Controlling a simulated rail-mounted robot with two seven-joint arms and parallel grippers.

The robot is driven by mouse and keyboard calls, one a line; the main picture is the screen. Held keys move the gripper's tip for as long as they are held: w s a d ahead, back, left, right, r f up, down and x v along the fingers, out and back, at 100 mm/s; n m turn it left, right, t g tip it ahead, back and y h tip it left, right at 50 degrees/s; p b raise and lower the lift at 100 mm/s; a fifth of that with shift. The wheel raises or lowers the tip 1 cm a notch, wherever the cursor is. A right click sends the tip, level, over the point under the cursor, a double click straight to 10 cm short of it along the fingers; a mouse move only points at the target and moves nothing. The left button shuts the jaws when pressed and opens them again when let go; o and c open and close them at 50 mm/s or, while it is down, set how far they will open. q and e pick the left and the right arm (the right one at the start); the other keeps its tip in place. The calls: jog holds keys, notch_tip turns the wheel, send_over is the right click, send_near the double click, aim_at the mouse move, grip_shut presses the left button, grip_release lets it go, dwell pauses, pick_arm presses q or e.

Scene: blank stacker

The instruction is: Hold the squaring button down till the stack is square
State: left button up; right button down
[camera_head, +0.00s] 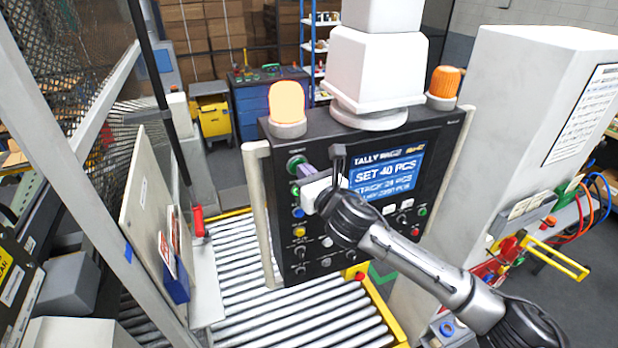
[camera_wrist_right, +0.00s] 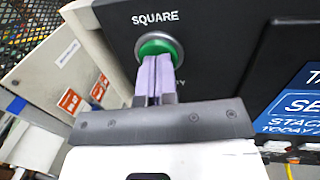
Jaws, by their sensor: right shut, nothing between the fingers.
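The squaring button (camera_wrist_right: 157,44) is green with a silver ring, under the label "SQUARE" in the right wrist view. It also shows at the upper left of the black control panel (camera_head: 345,235) in the head view, as a green button (camera_head: 295,163). My right gripper (camera_wrist_right: 157,58) is shut and empty, its pale purple fingers pointing at the button. The fingertips overlap the button's lower part in the wrist view; I cannot tell whether they press it. In the head view the right gripper (camera_head: 301,170) is at the panel's left. I cannot make out the stack. My left gripper is not in view.
The panel's screen (camera_head: 388,174) reads "SET 40 PCS". Other buttons and knobs sit below the squaring button. Two orange beacons (camera_head: 287,103) (camera_head: 444,82) stand on the panel's top. A roller conveyor (camera_head: 300,318) runs beneath. A pale upright plate (camera_head: 150,200) stands at left.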

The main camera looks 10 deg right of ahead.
jog(key=shift+f, duration=0.3)
dwell(0.5)
jog(key=b+v, duration=0.1)
jog(key=v, duration=1.3)
jog(key=shift+r, duration=0.25)
